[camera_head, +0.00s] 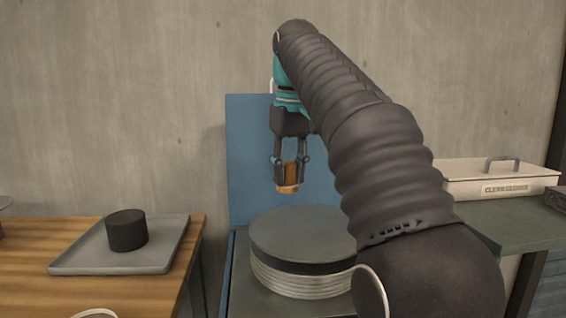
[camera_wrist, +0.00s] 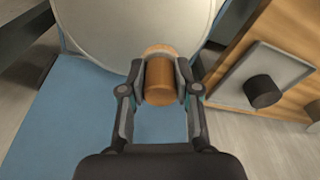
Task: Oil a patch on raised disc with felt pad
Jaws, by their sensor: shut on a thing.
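My gripper (camera_head: 290,172) is shut on the felt pad (camera_head: 288,188), a small brown cylinder with a paler orange lower end. In the wrist view the pad (camera_wrist: 160,80) sits between the two fingertips. The raised disc (camera_head: 300,232) is round and dark grey on top, on a ribbed pale base. The pad hangs above the disc's back part, apart from it in the head view. In the wrist view the disc (camera_wrist: 105,25) shows beyond the pad as a large pale grey round. The pad's underside is hidden, and I see no distinct oil patch on the disc.
A grey tray (camera_head: 85,262) with a black cylinder (camera_head: 127,230) lies on the wooden table (camera_head: 30,250) at left. A blue panel (camera_head: 245,150) stands behind the disc. A lidded white box (camera_head: 460,185) marked "CLEAN" sits on the right-hand counter (camera_head: 500,225).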

